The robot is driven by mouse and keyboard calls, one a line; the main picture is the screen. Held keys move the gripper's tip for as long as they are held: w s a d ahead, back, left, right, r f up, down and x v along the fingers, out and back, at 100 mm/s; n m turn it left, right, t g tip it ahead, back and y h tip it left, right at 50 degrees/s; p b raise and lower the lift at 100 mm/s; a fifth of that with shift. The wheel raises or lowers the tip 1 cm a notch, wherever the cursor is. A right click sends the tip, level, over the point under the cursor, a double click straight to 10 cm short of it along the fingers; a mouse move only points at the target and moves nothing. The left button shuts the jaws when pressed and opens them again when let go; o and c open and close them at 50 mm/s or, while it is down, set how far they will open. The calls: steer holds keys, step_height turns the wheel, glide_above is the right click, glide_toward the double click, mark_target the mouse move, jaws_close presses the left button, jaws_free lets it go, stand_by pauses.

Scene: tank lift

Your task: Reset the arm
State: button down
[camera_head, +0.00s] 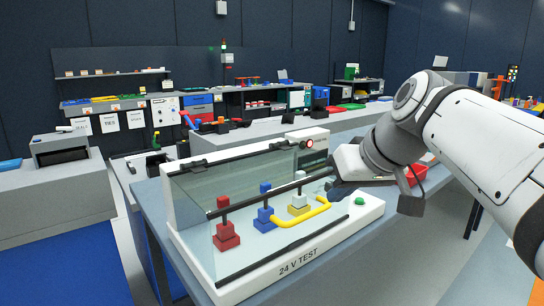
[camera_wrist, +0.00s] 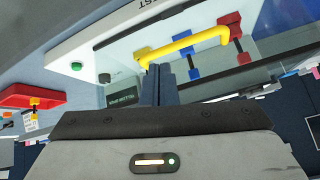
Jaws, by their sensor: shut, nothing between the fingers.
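My arm reaches in from the right in the head view, and my gripper (camera_head: 338,190) is beside the right end of the 24 V test unit (camera_head: 226,292). In the wrist view my gripper (camera_wrist: 161,70) has its two dark fingers together with nothing between them. Their tips appear close to a yellow curved bar (camera_wrist: 188,45); I cannot tell whether they touch. The bar also shows in the head view (camera_head: 300,220), in front of a blue post (camera_head: 264,212) and a yellow-and-white post (camera_head: 298,205). A red post (camera_head: 226,235) stands to their left.
A clear panel (camera_head: 225,180) with dark rails spans the unit. A green button (camera_head: 359,201) is on its right end. A red tray (camera_wrist: 30,96) lies nearby. Grey counters with bins and tools (camera_head: 195,105) stand behind. Open floor shows at lower left.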

steer(key=s+d+f+m+g+h+p, duration=0.3)
steer(key=s+f+p, duration=0.5)
steer(key=s+p, duration=0.4)
steer(key=shift+g+h+p, duration=0.5)
steer(key=shift+p, duration=0.75)
